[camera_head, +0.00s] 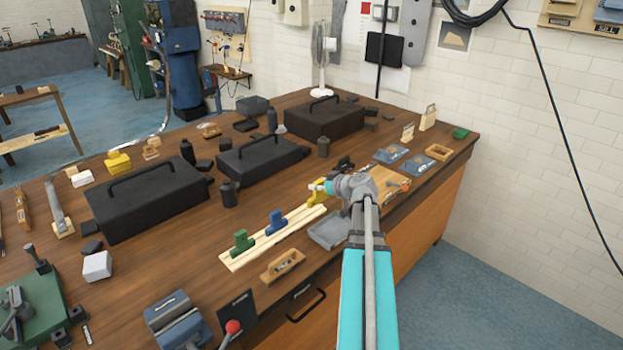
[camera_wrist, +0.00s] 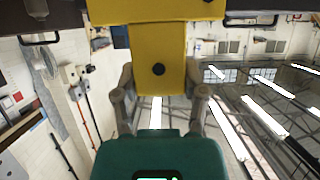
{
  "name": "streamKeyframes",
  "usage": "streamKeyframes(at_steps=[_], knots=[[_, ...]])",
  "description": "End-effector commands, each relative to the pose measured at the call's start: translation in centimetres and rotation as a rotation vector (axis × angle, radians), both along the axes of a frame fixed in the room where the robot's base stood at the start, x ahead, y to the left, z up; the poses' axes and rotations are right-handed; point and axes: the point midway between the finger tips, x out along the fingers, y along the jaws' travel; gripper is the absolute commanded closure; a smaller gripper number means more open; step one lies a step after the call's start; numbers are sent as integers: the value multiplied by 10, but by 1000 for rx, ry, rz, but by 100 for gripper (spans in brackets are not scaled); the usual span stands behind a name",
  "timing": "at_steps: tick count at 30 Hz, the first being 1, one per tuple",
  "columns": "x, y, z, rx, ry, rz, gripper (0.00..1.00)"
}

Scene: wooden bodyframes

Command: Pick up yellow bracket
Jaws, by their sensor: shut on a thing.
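The yellow bracket (camera_head: 317,192) is at the right end of a pale wooden rail (camera_head: 234,262) on the workbench in the head view. My gripper (camera_head: 328,187) is at the bracket, partly hidden behind my own wrist. In the wrist view the yellow bracket (camera_wrist: 158,62) fills the top middle, with a dark round hole in it. My gripper's fingers (camera_wrist: 159,95) stand on both sides of its lower part and are shut on it. I cannot tell whether the bracket touches the rail.
A green bracket (camera_head: 242,241) and a blue bracket (camera_head: 276,222) stand on the rail to the left. A grey tray (camera_head: 325,234) lies right of the rail. Black toolboxes (camera_head: 150,198) and small black bottles (camera_head: 229,193) stand behind.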

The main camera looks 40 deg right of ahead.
Motion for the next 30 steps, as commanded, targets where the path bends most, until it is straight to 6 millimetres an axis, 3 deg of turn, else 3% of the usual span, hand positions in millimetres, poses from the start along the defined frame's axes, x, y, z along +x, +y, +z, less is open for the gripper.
streamKeyframes(at_steps=[3,12,30], knots=[[-24,5,13,1,0,-1,100],[-53,8,24,0,0,0,100],[-57,8,25,0,0,0,100]])
